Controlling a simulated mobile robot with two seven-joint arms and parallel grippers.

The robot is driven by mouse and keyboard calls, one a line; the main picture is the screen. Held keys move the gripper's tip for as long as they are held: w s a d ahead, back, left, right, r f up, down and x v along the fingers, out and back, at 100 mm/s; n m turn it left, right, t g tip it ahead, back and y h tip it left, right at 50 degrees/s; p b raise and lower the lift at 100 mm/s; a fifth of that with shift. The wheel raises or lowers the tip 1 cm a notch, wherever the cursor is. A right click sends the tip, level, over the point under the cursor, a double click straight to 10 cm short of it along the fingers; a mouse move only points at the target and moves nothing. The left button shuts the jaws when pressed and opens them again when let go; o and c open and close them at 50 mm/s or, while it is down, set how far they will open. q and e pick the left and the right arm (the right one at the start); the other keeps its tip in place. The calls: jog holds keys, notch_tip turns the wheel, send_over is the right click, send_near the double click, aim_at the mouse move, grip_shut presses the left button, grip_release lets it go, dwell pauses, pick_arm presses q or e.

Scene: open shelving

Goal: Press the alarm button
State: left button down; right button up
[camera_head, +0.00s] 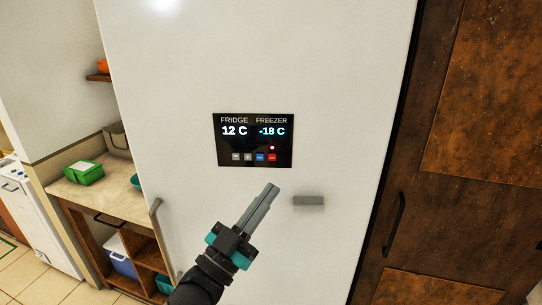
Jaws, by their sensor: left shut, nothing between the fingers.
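A black control panel (254,140) sits on the white fridge door. It reads "FRIDGE 12 C" and "FREEZER -18 C". Along its lower edge is a row of small buttons: two grey, one blue (260,157) and one red (272,157). A small red light (272,148) glows just above the red button. Button labels are too small to read. My left gripper (272,190) is shut and empty, its fingertips below the panel and near the red button in the picture. Its gap to the door is hard to tell. My right gripper is not in view.
A brown wooden cabinet (450,200) stands at right. A counter (100,190) with a green box (83,173) is at left.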

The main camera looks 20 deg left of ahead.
pick_arm(q)
jog(key=b, duration=0.3)
send_near(272, 157)
jog(key=w+d+r, duration=0.3)
jog(key=d, duration=0.1)
jog(key=shift+w+r, duration=0.25)
jog(key=shift+w, duration=0.15)
dwell(1.4)
jog(key=shift+w, duration=0.15)
jog(key=shift+w+a, duration=0.1)
jog(key=shift+w, duration=0.2)
